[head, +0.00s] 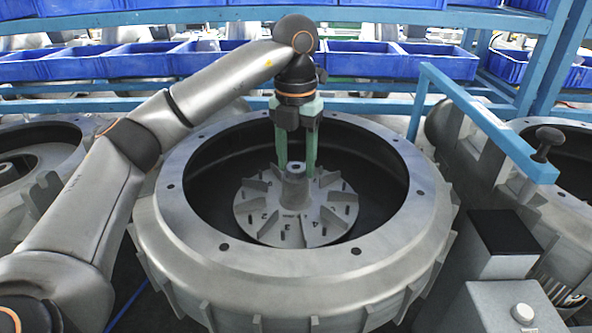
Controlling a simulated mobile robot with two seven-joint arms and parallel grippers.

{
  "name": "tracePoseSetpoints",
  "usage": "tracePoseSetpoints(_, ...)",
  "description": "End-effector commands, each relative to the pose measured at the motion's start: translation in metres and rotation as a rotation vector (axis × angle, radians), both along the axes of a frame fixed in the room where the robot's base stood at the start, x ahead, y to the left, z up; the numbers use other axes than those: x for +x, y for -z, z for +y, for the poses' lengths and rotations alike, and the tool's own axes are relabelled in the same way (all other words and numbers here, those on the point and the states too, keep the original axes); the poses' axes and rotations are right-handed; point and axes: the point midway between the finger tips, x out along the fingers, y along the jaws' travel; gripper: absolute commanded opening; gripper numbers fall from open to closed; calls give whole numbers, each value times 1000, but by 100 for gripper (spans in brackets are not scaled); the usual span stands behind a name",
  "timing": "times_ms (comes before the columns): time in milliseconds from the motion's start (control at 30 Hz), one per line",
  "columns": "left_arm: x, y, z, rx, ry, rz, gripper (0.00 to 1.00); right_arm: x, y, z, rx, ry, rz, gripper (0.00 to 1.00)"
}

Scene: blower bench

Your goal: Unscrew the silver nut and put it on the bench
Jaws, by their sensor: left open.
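The silver nut (296,167) appears as a small grey ring on top of the hub of the finned impeller (262,210). The impeller sits inside the round metal blower housing (176,205). My left gripper (297,173) points straight down into the housing, with its two green fingers apart. One finger is to the left of the nut and one to the right, at about its height. I cannot tell whether either finger touches it. My right gripper is not in view.
The thick housing rim surrounds the impeller. A blue rail (490,125) with a black knob (548,138) stands at the right. A grey box (503,308) with a white button is at the lower right. Blue bins (365,62) line shelves behind. Other housings (40,150) flank this one.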

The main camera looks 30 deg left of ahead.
Motion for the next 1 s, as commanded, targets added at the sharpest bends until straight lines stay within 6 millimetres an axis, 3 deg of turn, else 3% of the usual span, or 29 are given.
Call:
tracePoseSetpoints(800, 0, 0, 0, 2, 1061, 1, 55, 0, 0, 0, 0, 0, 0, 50)
tracePoseSetpoints(1000, 0, 0, 0, 1, 1168, -1, 55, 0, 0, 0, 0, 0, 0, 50)
